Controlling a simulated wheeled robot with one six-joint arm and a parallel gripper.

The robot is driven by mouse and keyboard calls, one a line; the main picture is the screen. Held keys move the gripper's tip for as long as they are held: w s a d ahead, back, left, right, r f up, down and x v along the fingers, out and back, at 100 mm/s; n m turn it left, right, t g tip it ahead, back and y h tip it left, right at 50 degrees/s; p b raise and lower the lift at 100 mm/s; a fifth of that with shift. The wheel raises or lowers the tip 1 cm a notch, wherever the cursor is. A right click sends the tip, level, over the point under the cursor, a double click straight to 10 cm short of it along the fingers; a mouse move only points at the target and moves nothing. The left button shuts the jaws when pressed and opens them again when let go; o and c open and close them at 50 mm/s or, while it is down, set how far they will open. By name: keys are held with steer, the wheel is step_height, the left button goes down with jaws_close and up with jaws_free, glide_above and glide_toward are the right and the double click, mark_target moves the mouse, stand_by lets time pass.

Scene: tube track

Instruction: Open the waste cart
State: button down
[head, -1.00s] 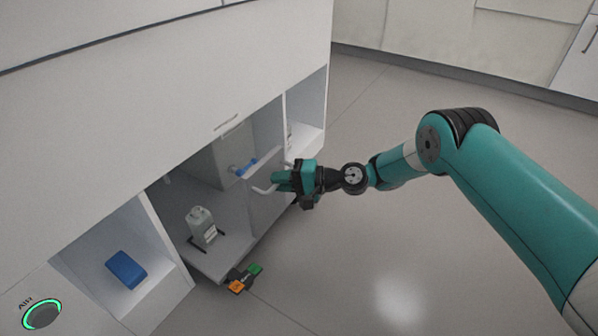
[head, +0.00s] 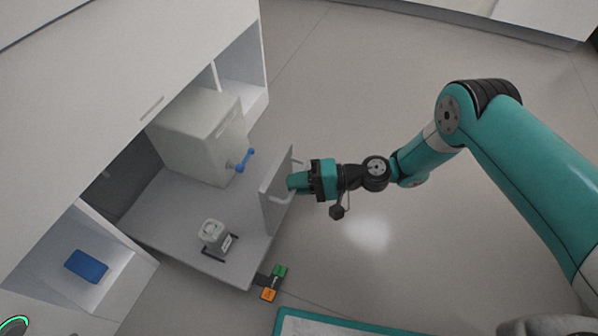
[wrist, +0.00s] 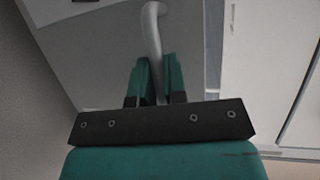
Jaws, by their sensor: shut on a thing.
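The waste cart (head: 165,215) is a low grey platform that stands well out of the bay under the white counter. An upright grey panel (head: 275,195) at its outer end carries a pale bar handle (head: 284,199). My gripper (head: 293,183) is shut on this handle. In the wrist view the handle (wrist: 152,35) runs down between the two teal fingers (wrist: 154,85). On the cart stand a large pale box (head: 195,135) with a blue valve handle (head: 245,160) and a small grey-white container (head: 214,236) in a dark bracket.
Green and orange pedals (head: 273,283) sit at the cart's front lower corner. A blue box (head: 86,266) lies in the left cubby; an empty cubby (head: 238,85) is at the right. A teal-edged board (head: 340,326) shows at the bottom. The floor to the right is clear.

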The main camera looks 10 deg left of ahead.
steer(key=shift+s+d, duration=0.1)
steer(key=shift+d, duration=0.1)
steer(key=c, duration=1.2)
jaws_free()
steer(key=p+v, duration=0.5)
steer(key=v, duration=1.2)
steer(key=shift+d+r, duration=0.1)
steer(key=shift+d, duration=0.1)
steer(key=shift+w+r, duration=0.1)
steer(key=shift+w, duration=0.1)
